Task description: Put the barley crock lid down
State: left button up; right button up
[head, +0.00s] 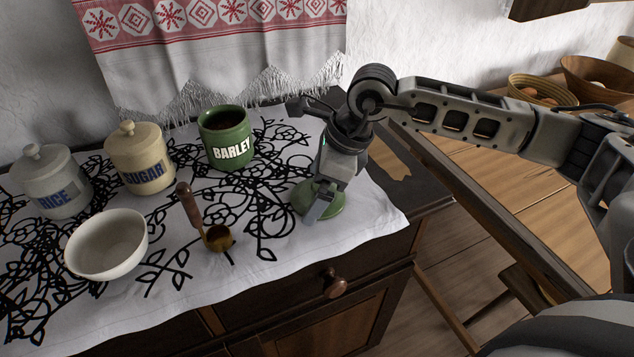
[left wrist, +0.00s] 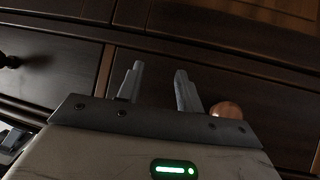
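The barley crock (head: 227,138) is green, labelled BARLEY, and stands uncovered with dark contents showing. Its green lid (head: 301,198) lies at the cloth, right of and nearer than the crock, near the cloth's right edge. My right gripper (head: 318,208) is right above the lid, fingers pointing down at its middle. The fingers hide the knob, so I cannot tell whether they grip it. My left gripper (left wrist: 160,68) shows in the left wrist view, open and empty, in front of dark wooden drawers. It is not in the head view.
A wooden-handled scoop (head: 216,236), a cream bowl (head: 107,245), the sugar crock (head: 140,160) and the rice crock (head: 52,183) stand on the patterned cloth (head: 260,270). Clear cloth lies between the scoop and lid. A wooden table (head: 500,165) with baskets is at right.

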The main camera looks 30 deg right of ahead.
jog(key=shift+r, duration=0.1)
jog(key=shift+r, duration=0.2)
jog(key=v, duration=1.1)
jog(key=shift+s+d+r, duration=0.2)
jog(key=shift+r, duration=0.1)
